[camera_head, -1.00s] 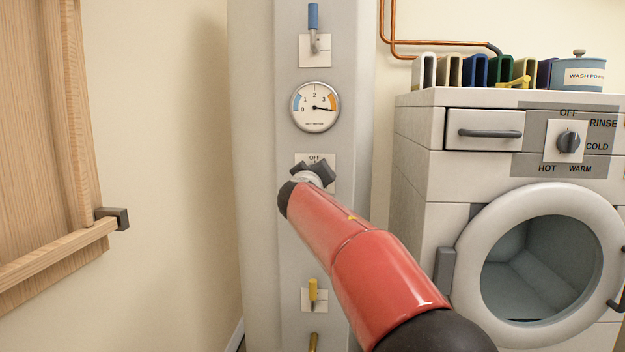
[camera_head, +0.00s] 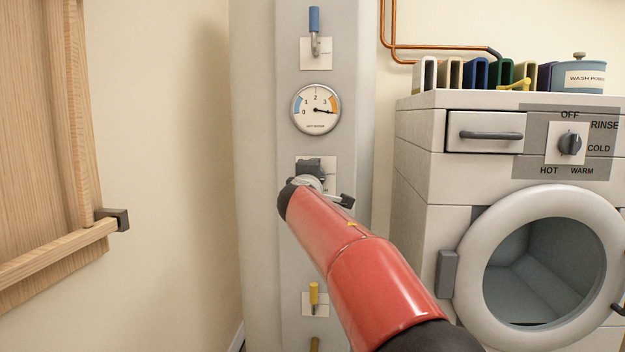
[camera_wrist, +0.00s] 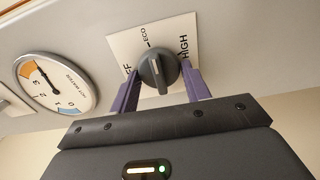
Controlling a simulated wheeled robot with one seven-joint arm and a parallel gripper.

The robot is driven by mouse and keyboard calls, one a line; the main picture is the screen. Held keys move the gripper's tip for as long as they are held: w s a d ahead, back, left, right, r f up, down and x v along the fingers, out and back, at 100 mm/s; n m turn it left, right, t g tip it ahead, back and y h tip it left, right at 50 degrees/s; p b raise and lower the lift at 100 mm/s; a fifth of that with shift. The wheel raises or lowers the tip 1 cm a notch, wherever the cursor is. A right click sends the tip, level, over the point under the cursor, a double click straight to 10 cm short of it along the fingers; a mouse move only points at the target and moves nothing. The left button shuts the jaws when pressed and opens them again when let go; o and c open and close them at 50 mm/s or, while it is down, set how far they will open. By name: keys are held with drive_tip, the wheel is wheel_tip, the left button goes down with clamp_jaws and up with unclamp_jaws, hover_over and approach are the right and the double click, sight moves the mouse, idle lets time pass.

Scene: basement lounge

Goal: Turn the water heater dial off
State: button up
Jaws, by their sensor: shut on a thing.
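The water heater (camera_head: 258,150) is a tall grey column with a front panel. Its dial (camera_wrist: 157,70) is a dark grey knob with a white mark, on a cream plate (camera_wrist: 124,44). In the wrist view OFF is at the plate's left, ECO at the top and HIGH at the right. The knob's ridge runs roughly up and down there, near the ECO tick; its exact setting is hard to tell. My gripper (camera_wrist: 162,88) is shut on the dial, one purple finger on each side. In the head view my gripper (camera_head: 325,183) covers the dial and the OFF label.
A round gauge (camera_head: 316,109) and a blue-handled valve (camera_head: 314,24) are above the dial. A yellow-handled valve (camera_head: 314,296) is below.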

drive_tip(key=shift+d+f+n+p, duration=0.1)
drive_tip(key=shift+n+p, duration=0.7)
drive_tip(key=shift+n, duration=2.2)
drive_tip(key=shift+d+f+n+p, duration=0.15)
drive_tip(key=shift+n+p, duration=0.7)
drive_tip(key=shift+n, duration=2.15)
drive_tip(key=shift+a+f+n+p, duration=0.1)
drive_tip(key=shift+n+p, duration=0.7)
drive_tip(key=shift+n, duration=2.2)
drive_tip(key=o, duration=1)
drive_tip(key=shift+c, duration=0.2)
drive_tip(key=shift+d, duration=0.1)
drive_tip(key=shift+s, duration=0.1)
